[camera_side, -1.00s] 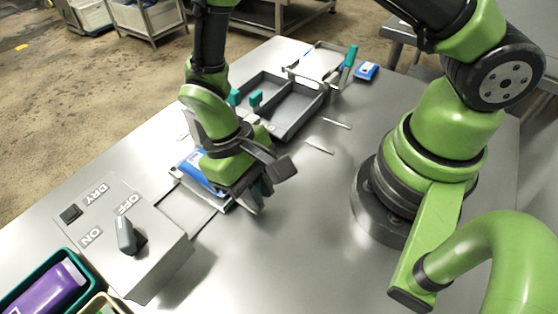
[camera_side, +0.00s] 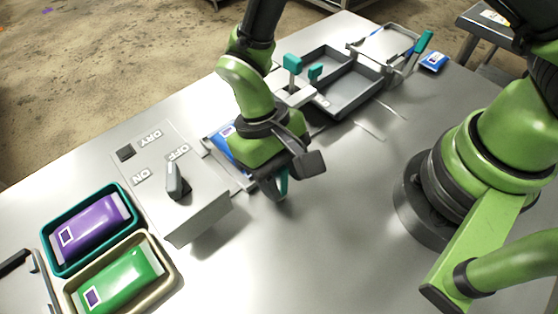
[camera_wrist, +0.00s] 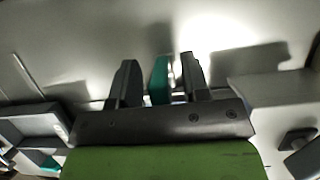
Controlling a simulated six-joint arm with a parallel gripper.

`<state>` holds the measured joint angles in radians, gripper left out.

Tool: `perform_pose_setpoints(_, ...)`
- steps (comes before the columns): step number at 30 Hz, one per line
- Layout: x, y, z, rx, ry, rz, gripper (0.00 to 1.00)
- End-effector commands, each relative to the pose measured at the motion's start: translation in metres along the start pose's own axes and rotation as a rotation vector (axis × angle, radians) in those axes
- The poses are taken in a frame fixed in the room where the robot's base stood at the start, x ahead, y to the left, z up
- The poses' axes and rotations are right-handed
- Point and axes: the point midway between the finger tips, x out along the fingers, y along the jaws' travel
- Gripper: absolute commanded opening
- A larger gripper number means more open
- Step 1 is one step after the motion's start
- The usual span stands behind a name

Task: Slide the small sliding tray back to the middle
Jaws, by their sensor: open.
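The small sliding tray (camera_side: 243,184) is a thin metal tray with a blue-and-white pouch (camera_side: 226,143) on it, between the control box and the grey two-part pan. My gripper (camera_side: 276,190) is low over its near side and hides much of it. The gripper is open. Part of the teal handle also shows below the gripper in the side view (camera_side: 283,182). How it joins the tray is hidden.
A control box (camera_side: 205,213) with a dark knob (camera_side: 176,182) stands close left of my gripper. Further left are teal (camera_side: 48,238) and beige (camera_side: 172,270) bins with pouches. The grey pan (camera_side: 351,104) is behind right. The table front is clear.

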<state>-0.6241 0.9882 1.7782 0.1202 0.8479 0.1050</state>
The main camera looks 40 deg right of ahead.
Motion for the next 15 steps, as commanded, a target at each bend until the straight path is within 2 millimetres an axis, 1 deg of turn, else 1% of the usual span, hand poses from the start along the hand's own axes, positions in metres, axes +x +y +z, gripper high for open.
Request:
perform_pose_setpoints(5,-0.026,-0.001,-0.001,0.0,0.006,-0.004,0.43)
perform_pose_setpoints(9,-0.055,-0.001,-0.001,0.001,0.007,-0.005,0.43)
perform_pose_setpoints(12,-0.073,-0.001,-0.001,0.0,0.007,-0.004,0.43)
perform_pose_setpoints(15,-0.087,0.0,-0.001,-0.001,0.006,-0.003,0.43)
